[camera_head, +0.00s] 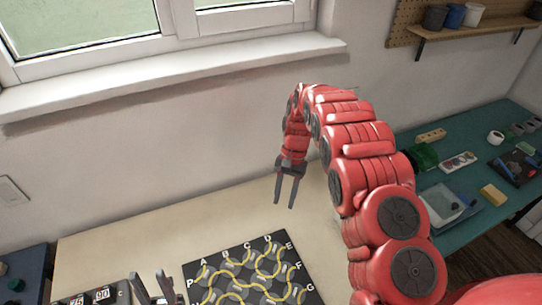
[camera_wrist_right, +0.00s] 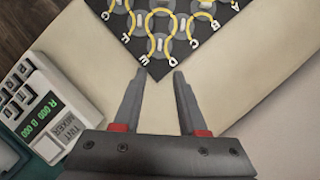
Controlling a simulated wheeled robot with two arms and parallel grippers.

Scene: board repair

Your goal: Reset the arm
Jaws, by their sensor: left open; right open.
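My right arm is red and reaches in from the right. Its gripper (camera_head: 285,205) hangs above the beige table near the wall, fingers apart and empty. In the right wrist view the same gripper (camera_wrist_right: 160,73) has nothing between its fingers, and its tips point toward a corner of the black board. My left gripper (camera_head: 149,275) shows only by its fingers at the bottom edge, apart, left of the board. The black board (camera_head: 230,254) carries grey discs, yellow curved tracks and white letters; it also shows in the right wrist view (camera_wrist_right: 205,40).
A device with number displays (camera_head: 95,298) lies at the bottom left. A white mixer unit (camera_wrist_right: 38,105) stands beside the board in the right wrist view. A teal table (camera_head: 470,172) at the right holds several small items. The beige table (camera_head: 120,240) is clear behind the board.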

